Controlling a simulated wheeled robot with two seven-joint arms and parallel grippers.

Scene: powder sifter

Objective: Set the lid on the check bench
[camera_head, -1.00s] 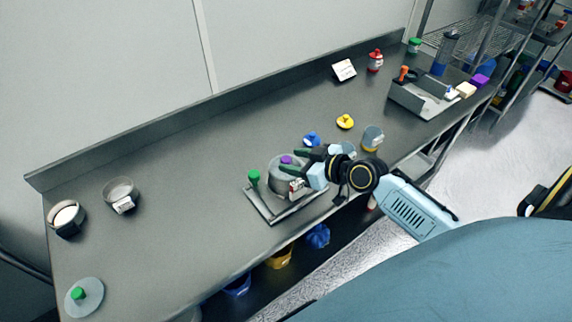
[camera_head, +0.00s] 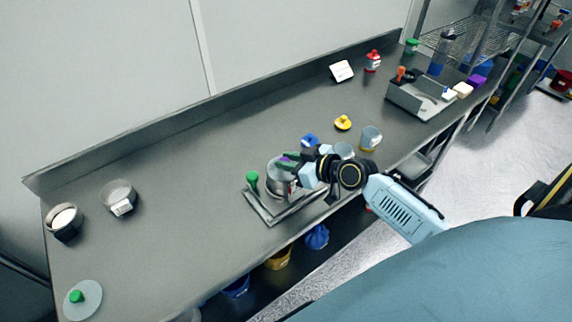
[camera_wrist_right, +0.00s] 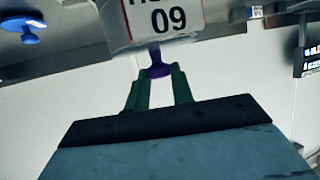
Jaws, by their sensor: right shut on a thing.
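A grey cylindrical pot (camera_head: 277,181) stands on a metal stand (camera_head: 262,211) on the bench. A purple knob (camera_head: 283,158) shows at its top, partly hidden by my fingers. My right gripper (camera_head: 288,159) reaches in from the right with green fingers shut on this knob. In the right wrist view, the purple knob (camera_wrist_right: 157,67) sits between the green fingers of my right gripper (camera_wrist_right: 158,79), close to a white label reading 09 (camera_wrist_right: 165,15). I cannot tell whether the lid under the knob rests on the pot. My left gripper is not in view.
A green-knobbed post (camera_head: 252,179) stands on the stand's left side. A disc with a green knob (camera_head: 83,299), two round containers at left, and blue and yellow knobbed pieces (camera_head: 343,122) lie on the grey bench (camera_head: 170,200). Its middle left is clear.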

